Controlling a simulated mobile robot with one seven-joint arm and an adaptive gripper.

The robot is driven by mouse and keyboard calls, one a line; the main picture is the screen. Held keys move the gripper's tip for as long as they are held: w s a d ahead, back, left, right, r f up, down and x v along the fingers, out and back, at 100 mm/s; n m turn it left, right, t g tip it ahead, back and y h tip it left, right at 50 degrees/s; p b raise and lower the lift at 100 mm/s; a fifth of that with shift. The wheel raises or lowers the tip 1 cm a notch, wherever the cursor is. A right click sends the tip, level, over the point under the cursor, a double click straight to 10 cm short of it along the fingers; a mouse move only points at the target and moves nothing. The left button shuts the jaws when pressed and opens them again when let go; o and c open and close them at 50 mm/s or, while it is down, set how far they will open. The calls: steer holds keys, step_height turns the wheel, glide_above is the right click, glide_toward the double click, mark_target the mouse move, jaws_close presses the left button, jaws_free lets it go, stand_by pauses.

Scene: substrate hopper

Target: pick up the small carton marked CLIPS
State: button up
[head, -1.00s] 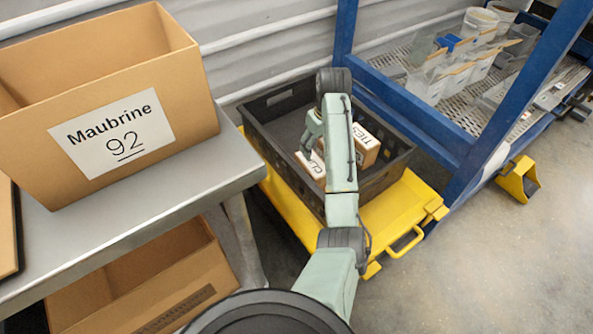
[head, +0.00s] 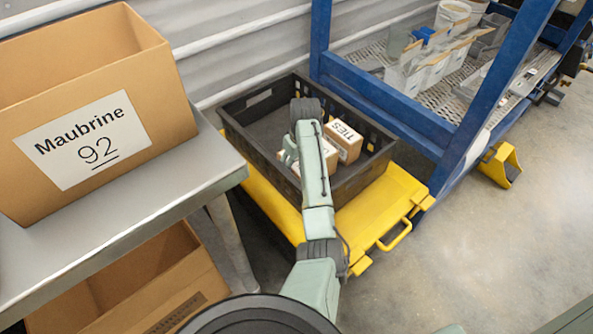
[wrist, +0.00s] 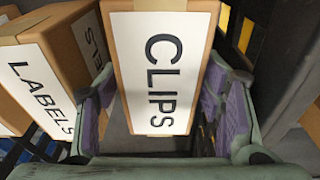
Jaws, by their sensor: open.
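The small carton marked CLIPS (wrist: 158,70) fills the middle of the wrist view, its white label facing the camera. My gripper (wrist: 160,118) is open, with one finger at each side of the carton's near part; I cannot tell whether the fingers touch it. In the head view my gripper (head: 289,152) is down in the dark crate (head: 233,128), and my arm hides much of it and the CLIPS carton.
A carton marked LABELS (wrist: 45,75) stands close left of CLIPS in the wrist view. A carton marked TIES (head: 345,142) is in the crate. The crate sits on a yellow frame (head: 375,215), between a metal table (head: 120,222) and a blue rack (head: 385,90).

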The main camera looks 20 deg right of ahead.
steer(key=shift+f, duration=0.15)
steer(key=c, duration=1)
